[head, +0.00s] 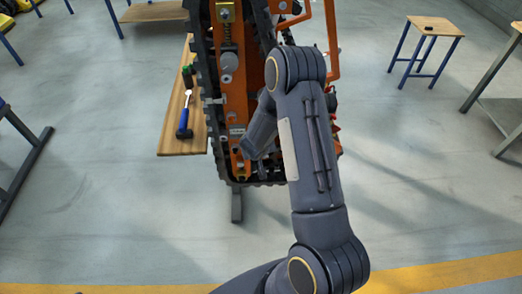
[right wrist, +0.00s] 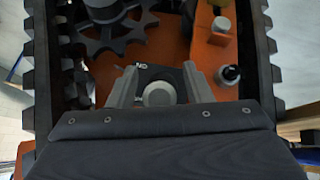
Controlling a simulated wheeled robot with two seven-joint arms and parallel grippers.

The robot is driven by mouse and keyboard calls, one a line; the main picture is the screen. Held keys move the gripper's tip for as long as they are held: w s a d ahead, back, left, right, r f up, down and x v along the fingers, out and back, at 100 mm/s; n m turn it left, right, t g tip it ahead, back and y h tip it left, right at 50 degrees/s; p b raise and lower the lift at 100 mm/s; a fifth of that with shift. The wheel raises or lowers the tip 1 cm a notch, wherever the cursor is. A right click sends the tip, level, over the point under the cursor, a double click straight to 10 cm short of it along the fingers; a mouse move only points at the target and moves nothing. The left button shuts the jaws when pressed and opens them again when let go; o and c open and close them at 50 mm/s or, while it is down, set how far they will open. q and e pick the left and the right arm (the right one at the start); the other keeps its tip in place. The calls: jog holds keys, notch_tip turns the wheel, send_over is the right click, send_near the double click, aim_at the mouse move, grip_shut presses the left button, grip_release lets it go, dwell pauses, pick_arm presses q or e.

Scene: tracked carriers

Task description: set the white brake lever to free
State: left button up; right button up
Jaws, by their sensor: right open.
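The orange tracked carrier (head: 235,100) with black tracks stands upright in the head view, partly behind my right arm. In the right wrist view, my right gripper (right wrist: 160,92) is open, with a grey finger on each side of a round whitish knob (right wrist: 158,94). The knob sits in front of a dark plate with partly hidden lettering. It may be the end of the white brake lever, but its shaft and setting cannot be made out. I cannot tell whether the fingers touch it. In the head view my right fingertips are hidden. My left gripper is not in view.
A dark toothed wheel (right wrist: 115,36) and a black-ringed knob (right wrist: 229,74) are close to the fingers. Black track (right wrist: 42,75) runs alongside. A wooden bench (head: 172,135) holding a blue-handled tool (head: 184,120) stands left of the carrier. A stool (head: 432,27) stands far right.

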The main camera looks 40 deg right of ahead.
jog(key=p+v, duration=0.1)
jog(key=v, duration=0.6)
jog(key=shift+s+a+r, duration=0.15)
jog(key=shift+r, duration=0.1)
